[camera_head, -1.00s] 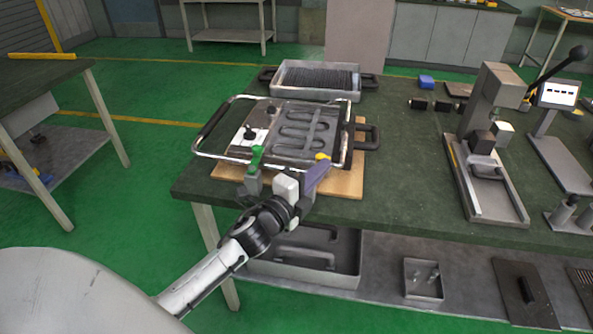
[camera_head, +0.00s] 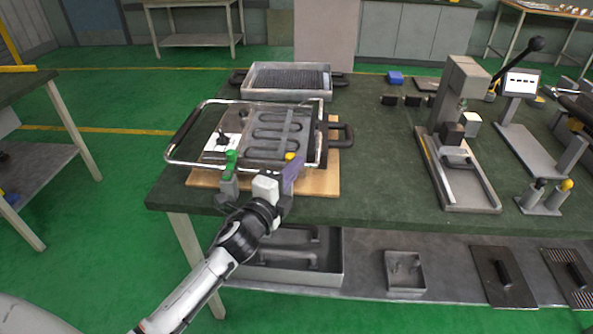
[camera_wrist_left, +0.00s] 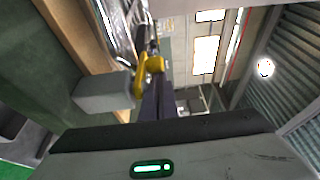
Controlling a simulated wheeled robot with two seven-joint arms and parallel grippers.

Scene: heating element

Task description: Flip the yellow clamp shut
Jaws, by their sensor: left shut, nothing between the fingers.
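The yellow clamp (camera_head: 290,156) is at the front right corner of the heating element fixture (camera_head: 262,150). It also shows close up in the wrist view (camera_wrist_left: 150,72), beside a grey block. My left gripper (camera_head: 297,163) is shut and empty, its purple-grey fingers at the right side of the yellow clamp. In the wrist view the fingers (camera_wrist_left: 157,98) reach the clamp's lower part and partly hide it; I cannot tell if they touch. The green clamp (camera_head: 231,161) is at the front left of the fixture. My right gripper is out of view.
A wooden board (camera_head: 318,180) lies under the fixture on the green-topped bench (camera_head: 375,190). A chrome frame handle (camera_head: 187,127) sticks out left. A tray (camera_head: 287,81) stands behind. A press (camera_head: 456,140) stands to the right. The bench between is clear.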

